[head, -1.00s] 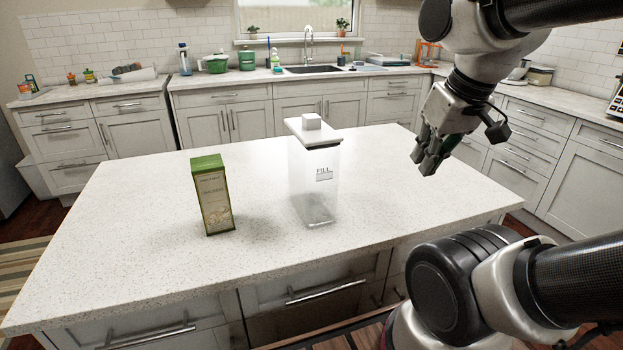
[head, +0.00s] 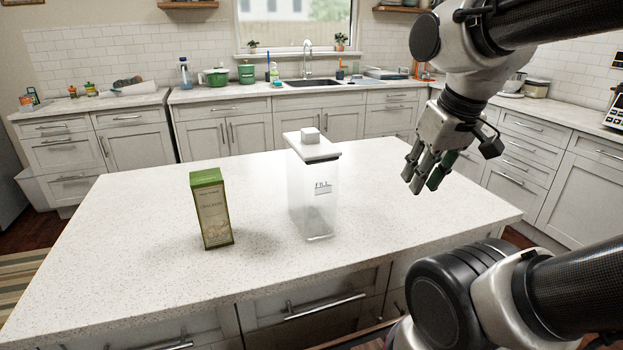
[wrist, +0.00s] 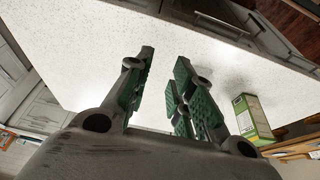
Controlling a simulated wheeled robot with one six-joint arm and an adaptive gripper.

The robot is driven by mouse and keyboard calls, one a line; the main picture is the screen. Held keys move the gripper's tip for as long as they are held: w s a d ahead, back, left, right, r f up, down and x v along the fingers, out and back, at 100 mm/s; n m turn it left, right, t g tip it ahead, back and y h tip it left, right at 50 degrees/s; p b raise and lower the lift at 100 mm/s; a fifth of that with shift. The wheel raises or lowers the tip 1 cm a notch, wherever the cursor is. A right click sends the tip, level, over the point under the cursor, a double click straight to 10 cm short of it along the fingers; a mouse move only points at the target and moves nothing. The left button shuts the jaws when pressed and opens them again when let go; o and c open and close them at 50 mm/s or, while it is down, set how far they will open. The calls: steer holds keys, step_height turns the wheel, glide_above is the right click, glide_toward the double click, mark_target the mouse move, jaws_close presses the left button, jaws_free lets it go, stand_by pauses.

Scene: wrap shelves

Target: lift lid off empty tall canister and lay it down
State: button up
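The tall clear canister (head: 304,205) stands upright on the island counter. It carries a "FILL" label and looks empty. Its white lid (head: 314,148) with a square knob (head: 310,135) rests on top and overhangs the rim slightly. My gripper (head: 421,186) hangs to the right of the canister, clear of it, fingers pointing down. In the wrist view my gripper (wrist: 160,85) shows its green-padded fingers apart with nothing between them. The canister cannot be made out in the wrist view.
A green cracker box (head: 211,210) stands left of the canister; the box also shows in the wrist view (wrist: 252,119). The counter (head: 130,240) is bare around both. A sink (head: 312,84) and several items line the back counter.

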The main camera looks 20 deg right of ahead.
steer(key=o, duration=0.5)
steer(key=w+a+r+m+g+y, duration=0.1)
steer(key=w+a+r, duration=0.1)
steer(key=w, duration=0.7)
steer(key=shift+w+a+r+m+g, duration=0.25)
steer(key=shift+w+a+m+g, duration=0.05)
steer(key=shift+m+g, duration=0.1)
steer(key=m+g+y, duration=0.2)
steer(key=m+y, duration=0.2)
steer(key=m, duration=1.2)
glide_toward(311, 130)
steer(key=f, duration=0.1)
steer(key=shift+s+a+f, duration=0.2)
steer(key=shift+a+f, duration=0.1)
steer(key=shift+f, duration=0.15)
steer(key=shift+h, duration=0.3)
steer(key=x, duration=0.5)
steer(key=shift+w+a+f, duration=0.2)
steer(key=shift+a, duration=0.35)
steer(key=shift+a+f, duration=0.2)
steer(key=shift+f, duration=0.4)
